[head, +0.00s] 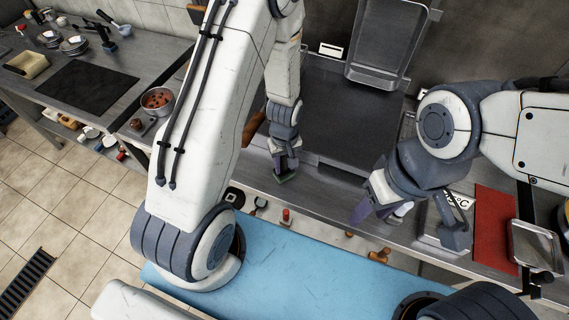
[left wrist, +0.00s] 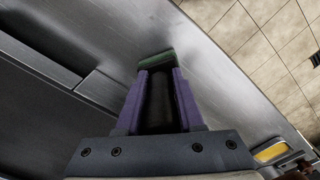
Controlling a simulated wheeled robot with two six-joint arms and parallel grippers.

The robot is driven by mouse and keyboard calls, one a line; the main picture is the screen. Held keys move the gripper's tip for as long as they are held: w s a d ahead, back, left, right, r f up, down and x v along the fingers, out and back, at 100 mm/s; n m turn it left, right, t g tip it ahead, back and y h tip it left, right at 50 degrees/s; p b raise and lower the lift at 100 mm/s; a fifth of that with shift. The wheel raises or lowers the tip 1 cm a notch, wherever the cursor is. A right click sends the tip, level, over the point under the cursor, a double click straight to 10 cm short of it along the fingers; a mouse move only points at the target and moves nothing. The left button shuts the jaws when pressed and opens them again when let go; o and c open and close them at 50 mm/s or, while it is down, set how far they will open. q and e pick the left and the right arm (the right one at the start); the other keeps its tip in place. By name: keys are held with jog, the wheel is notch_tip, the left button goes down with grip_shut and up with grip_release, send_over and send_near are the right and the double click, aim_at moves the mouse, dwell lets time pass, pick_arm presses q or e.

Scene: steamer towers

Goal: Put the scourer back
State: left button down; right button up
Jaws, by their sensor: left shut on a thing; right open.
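The scourer (head: 284,179) is a small green pad at the tip of my left gripper (head: 284,170) in the head view. In the left wrist view the scourer (left wrist: 156,59) spans the ends of the two purple fingers of my left gripper (left wrist: 158,75), which is shut on it. It is over the front strip of the steel counter (head: 262,170); I cannot tell whether it touches the counter. My right gripper (head: 405,221) is open over the counter's front edge further right, and a small whitish item shows between its fingers.
A dark griddle plate (head: 335,125) lies behind the left gripper. A red board (head: 495,228) and a metal tray (head: 535,252) are at the right. A bowl with red contents (head: 158,100) stands on the left counter. Several small items sit on a shelf below the counter edge.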

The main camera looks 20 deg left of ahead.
pick_arm(q)
jog(key=shift+f, duration=0.2)
jog(key=shift+c, duration=2.2)
grip_release()
jog(key=shift+r, duration=0.1)
notch_tip(320, 180, up, 10)
jog(key=shift+r+b, duration=0.15)
jog(key=shift+b, duration=0.55)
jog(key=shift+r, duration=0.1)
notch_tip(320, 180, up, 4)
jog(key=p, duration=0.4)
jog(key=shift+r, duration=0.2)
